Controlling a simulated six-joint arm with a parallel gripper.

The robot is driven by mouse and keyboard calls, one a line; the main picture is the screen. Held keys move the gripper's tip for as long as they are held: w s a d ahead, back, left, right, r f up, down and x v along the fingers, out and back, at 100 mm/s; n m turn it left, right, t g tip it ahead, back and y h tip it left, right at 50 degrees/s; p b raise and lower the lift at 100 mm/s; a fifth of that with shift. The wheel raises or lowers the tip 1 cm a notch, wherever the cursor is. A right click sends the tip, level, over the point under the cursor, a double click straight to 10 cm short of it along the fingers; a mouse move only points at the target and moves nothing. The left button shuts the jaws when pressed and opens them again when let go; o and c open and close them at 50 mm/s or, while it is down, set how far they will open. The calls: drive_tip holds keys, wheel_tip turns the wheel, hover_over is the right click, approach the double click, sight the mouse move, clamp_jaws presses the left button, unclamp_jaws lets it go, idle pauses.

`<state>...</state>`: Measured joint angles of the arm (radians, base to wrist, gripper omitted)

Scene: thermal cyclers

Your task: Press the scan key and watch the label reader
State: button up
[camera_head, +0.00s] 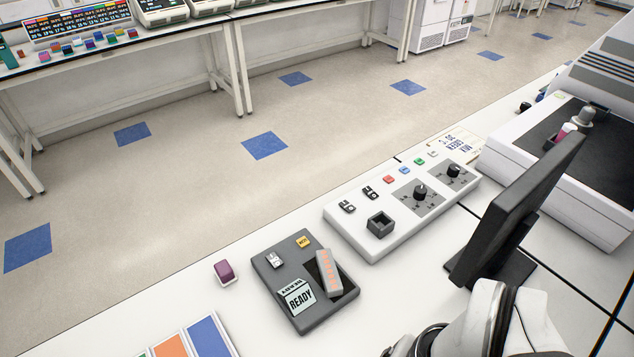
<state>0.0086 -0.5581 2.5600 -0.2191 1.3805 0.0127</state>
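The label reader (292,318) is a dark grey box on the white bench, low in the middle of the view. Its pale display (297,298) reads READY, with a smaller line above it. A yellow key (303,242) with small dark lettering, likely the scan key, sits at its far edge; I cannot read the lettering surely. A white switch (275,260) is to its left. A grey block (328,273) with orange marks stands tilted in the recess at the box's right. White parts of my arm show at the bottom right; my gripper is not in view.
A purple block (225,271) lies left of the reader. A white control panel (410,237) with knobs and coloured buttons is behind right. A black monitor (515,210) stands at right, before a white machine (560,185). Coloured panels (190,340) lie front left.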

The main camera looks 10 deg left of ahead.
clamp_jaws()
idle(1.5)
